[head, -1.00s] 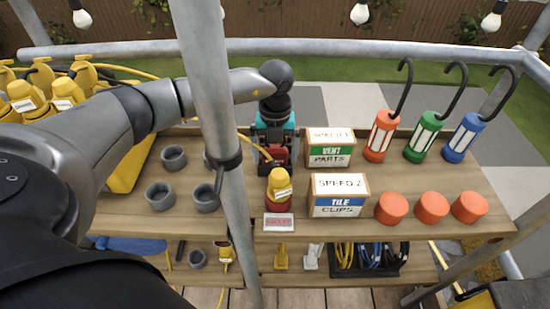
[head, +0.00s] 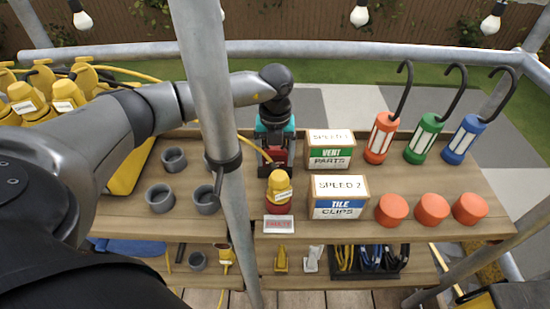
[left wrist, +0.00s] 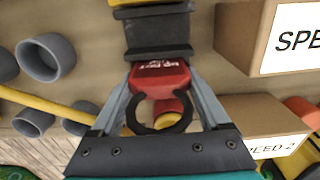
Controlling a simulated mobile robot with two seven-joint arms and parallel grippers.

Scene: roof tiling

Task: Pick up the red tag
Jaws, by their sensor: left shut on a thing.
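The red tag (left wrist: 160,78) has white lettering and a black curved loop below it in the left wrist view. My left gripper (left wrist: 160,92) is shut on it, with a finger on each side. In the head view the left gripper (head: 275,160) is over the shelf, left of the green-labelled box, with the red tag (head: 277,156) partly showing between its fingers. A dark block with a yellow part (left wrist: 150,30) lies just beyond the tag; I cannot tell whether they touch. My right gripper is not in view.
A yellow plug on a red base (head: 279,188) stands in front of the gripper. The green-labelled box (head: 330,149) and blue-labelled box (head: 340,196) are to its right. Grey cups (head: 161,197) stand left. A scaffold pole (head: 209,100) crosses before my arm.

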